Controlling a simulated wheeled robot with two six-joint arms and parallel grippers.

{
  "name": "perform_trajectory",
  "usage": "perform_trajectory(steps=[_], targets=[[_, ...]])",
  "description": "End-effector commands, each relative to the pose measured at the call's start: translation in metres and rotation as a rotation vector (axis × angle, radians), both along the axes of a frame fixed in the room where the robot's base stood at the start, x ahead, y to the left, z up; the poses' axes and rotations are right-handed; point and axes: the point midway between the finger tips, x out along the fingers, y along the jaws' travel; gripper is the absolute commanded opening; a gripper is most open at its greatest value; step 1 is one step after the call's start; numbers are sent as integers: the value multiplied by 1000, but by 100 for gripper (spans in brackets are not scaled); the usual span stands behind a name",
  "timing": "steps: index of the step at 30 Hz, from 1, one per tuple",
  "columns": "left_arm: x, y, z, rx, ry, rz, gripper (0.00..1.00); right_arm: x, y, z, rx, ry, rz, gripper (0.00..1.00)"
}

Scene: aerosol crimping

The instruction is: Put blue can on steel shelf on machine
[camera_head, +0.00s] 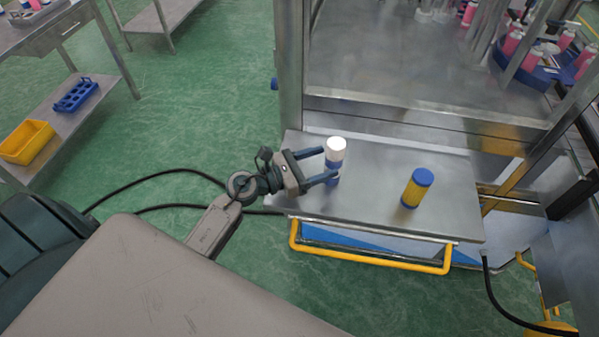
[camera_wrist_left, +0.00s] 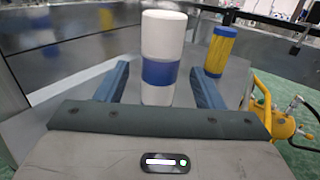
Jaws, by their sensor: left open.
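A white can with a blue band (camera_head: 335,151) stands upright at the left part of the steel shelf (camera_head: 375,210) on the machine. My left gripper (camera_head: 329,166) reaches in from the left with its two fingers open, one on each side of this can. In the left wrist view the can (camera_wrist_left: 163,62) stands between the spread fingers, with visible gaps to both. The can's base is partly hidden by the gripper. My right gripper is not in view.
A yellow can with blue ends (camera_head: 416,188) stands on the shelf to the right. A yellow rail (camera_head: 370,262) runs along the shelf's front. A metal machine post (camera_head: 291,65) rises behind the shelf's left end. The shelf between the two cans is clear.

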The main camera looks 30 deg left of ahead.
Motion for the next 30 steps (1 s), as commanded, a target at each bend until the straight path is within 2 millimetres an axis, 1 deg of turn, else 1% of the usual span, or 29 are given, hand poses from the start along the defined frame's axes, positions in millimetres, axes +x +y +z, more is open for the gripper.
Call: perform_trajectory(steps=[1, 6, 12, 18, 30], targets=[[-9, 7, -5, 5, 1, -2, 62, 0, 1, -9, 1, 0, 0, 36], [-30, 24, -4, 3, 2, -3, 62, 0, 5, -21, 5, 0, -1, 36], [-44, 37, -2, 1, 0, 0, 62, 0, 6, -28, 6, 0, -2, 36], [-49, 41, 0, 0, 0, 0, 62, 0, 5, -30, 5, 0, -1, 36], [-49, 41, 0, -1, 0, 0, 62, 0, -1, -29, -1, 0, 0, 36]])
